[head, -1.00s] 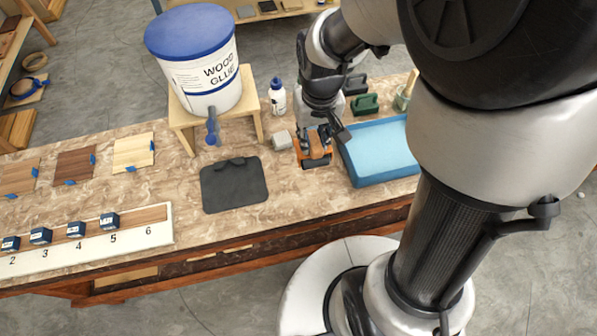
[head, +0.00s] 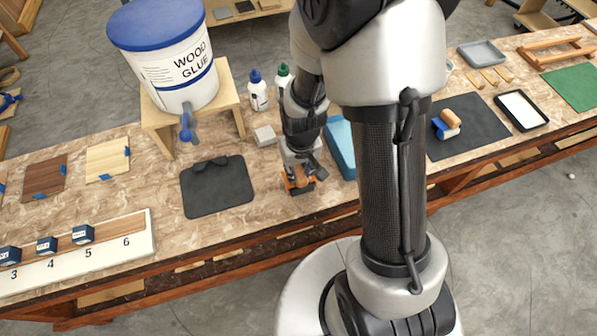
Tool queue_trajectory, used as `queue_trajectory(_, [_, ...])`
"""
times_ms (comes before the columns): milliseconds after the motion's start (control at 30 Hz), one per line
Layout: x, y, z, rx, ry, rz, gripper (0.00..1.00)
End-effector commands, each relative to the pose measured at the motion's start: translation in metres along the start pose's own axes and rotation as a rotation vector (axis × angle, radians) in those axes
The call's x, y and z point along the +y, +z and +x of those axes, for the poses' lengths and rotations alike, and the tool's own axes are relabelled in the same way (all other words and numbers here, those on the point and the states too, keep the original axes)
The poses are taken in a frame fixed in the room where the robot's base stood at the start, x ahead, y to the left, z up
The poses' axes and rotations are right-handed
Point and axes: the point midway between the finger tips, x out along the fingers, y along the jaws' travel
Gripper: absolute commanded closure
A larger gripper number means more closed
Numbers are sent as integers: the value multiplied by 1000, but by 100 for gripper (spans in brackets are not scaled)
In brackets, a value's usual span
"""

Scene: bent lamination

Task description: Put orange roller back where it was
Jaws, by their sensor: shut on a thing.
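My gripper (head: 300,168) points down over the bench and is shut on the orange roller (head: 299,184). The roller is low over the bench top, near its front edge; I cannot tell whether it touches the surface. My gripper hides part of it. A dark grey mat (head: 215,198) lies to the left of the roller, with a small black rest (head: 212,163) at its back edge. A blue tray (head: 341,146) is to the right of the roller, largely hidden behind my arm.
A wood glue bucket (head: 175,60) stands on a wooden stand (head: 154,124) behind the mat. Another roller with blue parts (head: 447,124) lies on a black mat (head: 470,135) at right. Bare bench separates grey mat and roller.

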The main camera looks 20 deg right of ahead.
Motion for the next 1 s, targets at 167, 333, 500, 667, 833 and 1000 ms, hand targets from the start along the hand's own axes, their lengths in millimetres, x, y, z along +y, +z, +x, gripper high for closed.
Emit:
queue_trajectory(167, [0,0,8,2,0,0,98])
queue_trajectory(333, [0,0,9,1,0,0,98])
queue_trajectory(500, [0,1,15,1,0,0,98])
queue_trajectory(667, [0,4,21,-4,0,0,97])
queue_trajectory(833, [0,7,24,-11,0,0,74])
queue_trajectory(1000, [0,7,24,-12,0,0,62])
